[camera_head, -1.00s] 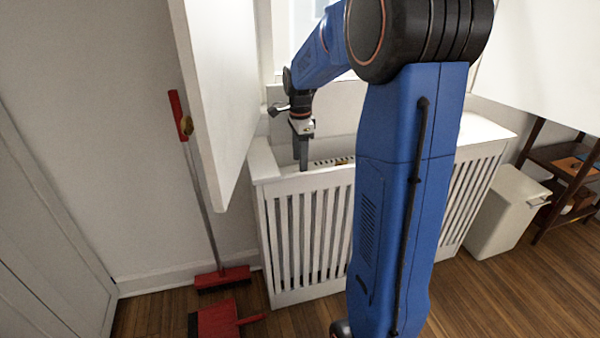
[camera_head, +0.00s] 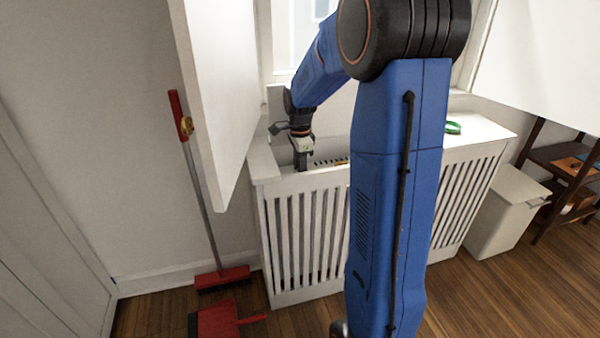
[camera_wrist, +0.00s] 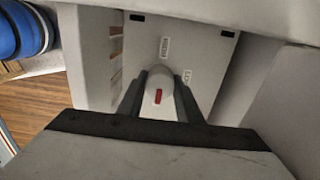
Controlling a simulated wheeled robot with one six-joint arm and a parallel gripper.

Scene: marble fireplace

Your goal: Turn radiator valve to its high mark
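The radiator valve is a white rounded knob (camera_wrist: 165,84) with a red mark on its face, seen in the wrist view.
A white panel (camera_head: 215,90) hangs just left of my arm. A red broom (camera_head: 203,205) leans on the wall, with a red dustpan (camera_head: 215,320) on the floor. A white bin (camera_head: 505,210) stands right.

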